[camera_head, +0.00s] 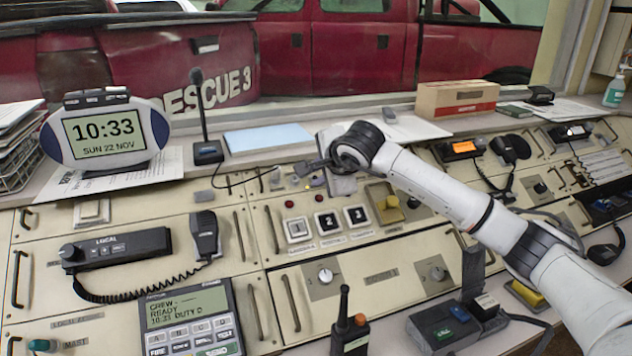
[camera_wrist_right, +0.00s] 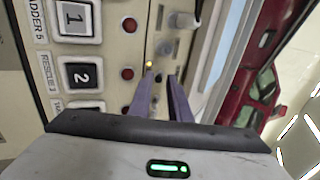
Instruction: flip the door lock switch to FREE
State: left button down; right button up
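My right gripper (camera_head: 304,168) reaches in from the right and is low over the back strip of the console, behind the numbered buttons 1, 2 and 3. In the right wrist view its two dark fingers (camera_wrist_right: 160,80) stand apart, with a small dark part of the panel showing between their tips. A yellow lamp (camera_wrist_right: 149,65) is beside the tips. A small metal switch (camera_wrist_right: 165,48) and a larger grey lever or knob (camera_wrist_right: 183,20) are farther up that view. No door lock label is readable, so I cannot tell which control it names. My left gripper is out of view.
A desk microphone (camera_head: 208,152) stands left of my right gripper, its cable close by. A clock display (camera_head: 103,133) is at the far left. A yellow-based control (camera_head: 384,203) lies under my right forearm. A cardboard box (camera_head: 456,98) stands at the back.

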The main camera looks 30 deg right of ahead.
jog(key=shift+w, duration=0.2)
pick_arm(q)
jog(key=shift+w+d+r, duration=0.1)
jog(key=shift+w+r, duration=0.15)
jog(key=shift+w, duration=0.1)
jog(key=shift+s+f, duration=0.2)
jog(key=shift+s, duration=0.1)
pick_arm(e)
jog(key=shift+w+d+r+p, duration=0.2)
jog(key=shift+w+r+p, duration=0.1)
jog(key=shift+w+r, duration=0.35)
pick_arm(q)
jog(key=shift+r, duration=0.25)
pick_arm(e)
jog(key=shift+f, duration=0.1)
